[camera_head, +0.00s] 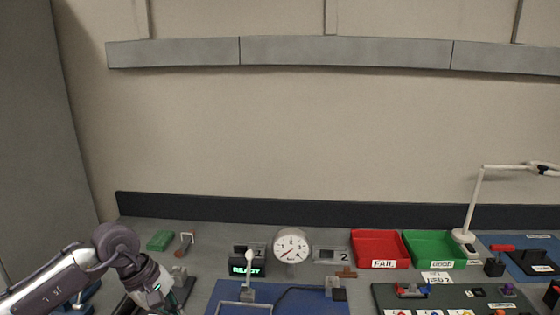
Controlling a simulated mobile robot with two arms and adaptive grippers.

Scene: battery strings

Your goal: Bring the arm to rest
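My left arm (65,280) comes in from the lower left, low over the left end of the workbench. Its wrist bends down toward the bottom edge of the picture. My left gripper (172,300) is at the bottom edge, partly cut off, and its fingertips cannot be made out clearly. It is just in front of a small metal part on the bench. I cannot tell whether it holds anything. My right arm and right gripper do not show.
A green block (160,240) lies behind the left wrist. A READY display (244,266), a dial gauge (291,246), a red FAIL bin (380,248) and a green GOOD bin (434,249) stand along the bench. A white lamp (476,205) rises at the right.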

